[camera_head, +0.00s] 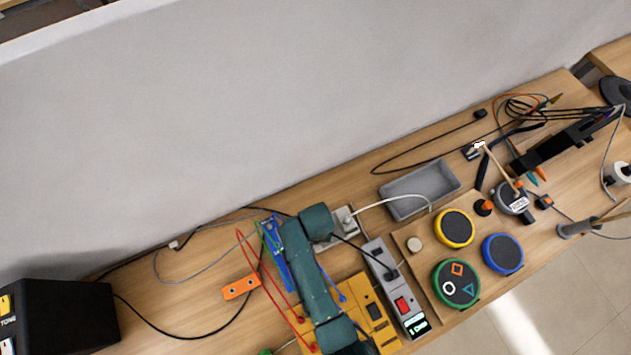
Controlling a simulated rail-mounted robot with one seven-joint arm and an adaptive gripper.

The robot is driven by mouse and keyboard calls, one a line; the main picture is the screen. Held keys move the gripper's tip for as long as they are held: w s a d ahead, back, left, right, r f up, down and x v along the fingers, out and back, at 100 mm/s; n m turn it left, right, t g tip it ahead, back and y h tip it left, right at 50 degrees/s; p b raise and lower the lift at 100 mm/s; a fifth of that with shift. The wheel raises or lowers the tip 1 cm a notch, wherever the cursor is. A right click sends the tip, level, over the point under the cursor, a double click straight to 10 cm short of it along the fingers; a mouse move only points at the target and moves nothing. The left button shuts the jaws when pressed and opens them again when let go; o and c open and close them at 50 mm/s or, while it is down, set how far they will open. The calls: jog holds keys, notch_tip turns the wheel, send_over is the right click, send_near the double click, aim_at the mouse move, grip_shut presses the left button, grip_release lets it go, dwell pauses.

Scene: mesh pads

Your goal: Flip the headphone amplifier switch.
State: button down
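No thing in view is clearly labelled as a headphone amplifier. A long grey unit (379,256) lies right of my teal arm, with a black plug in it, a red switch (403,305) and a small green-lit panel (418,326) near its front end. The switch's position is too small to tell. A black box (65,315) at the lower left carries the word TONE and coloured panels; the frame's edge cuts it off. My arm reaches over the bench left of the grey unit. No fingers of my gripper show.
A yellow board (376,316) lies beside my arm, with red and blue leads near it. Yellow (454,228), blue (503,253) and green (456,283) round pads sit to the right. A grey tray (420,190) stands behind. Cables cross the bench.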

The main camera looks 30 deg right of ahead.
jog(key=shift+f+b, duration=0.35)
jog(key=shift+f, duration=0.2)
jog(key=shift+r, duration=0.1)
notch_tip(320, 180, up, 7)
jog(key=p, duration=0.7)
dwell(0.6)
